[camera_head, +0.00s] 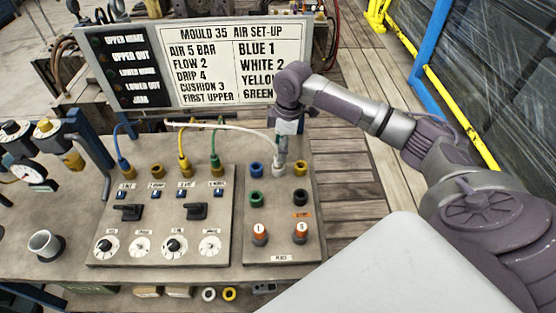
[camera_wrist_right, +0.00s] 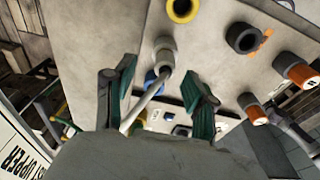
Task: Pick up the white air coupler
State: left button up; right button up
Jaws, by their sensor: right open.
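The white air coupler (camera_wrist_right: 166,58) stands on the right-hand panel, with a white hose (camera_head: 240,130) running from it to the left in the head view. In the head view the coupler (camera_head: 281,163) shows just below my right gripper (camera_head: 282,146). In the right wrist view my right gripper (camera_wrist_right: 160,78) is open, its two dark green fingers apart, with the coupler and hose showing between them. I cannot tell whether the fingers touch it. My left gripper is not in view.
The right-hand panel (camera_head: 278,220) also carries a blue socket (camera_head: 257,169), a yellow socket (camera_head: 301,168) and orange-topped knobs (camera_head: 260,231). The left panel (camera_head: 160,222) has switches, dials and other hoses. A sign board (camera_head: 205,65) stands behind.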

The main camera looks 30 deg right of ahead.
aim_at(278, 163)
jog(key=f, duration=0.1)
jog(key=a+f+p, duration=0.1)
jog(key=f, duration=0.1)
jog(key=shift+s+f, duration=0.2)
jog(key=shift+f, duration=0.45)
jog(key=shift+w+f, duration=0.1)
jog(key=shift+f, duration=0.05)
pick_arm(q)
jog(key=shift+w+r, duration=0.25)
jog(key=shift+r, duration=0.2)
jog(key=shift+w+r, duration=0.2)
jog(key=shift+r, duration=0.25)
pick_arm(e)
grip_shut()
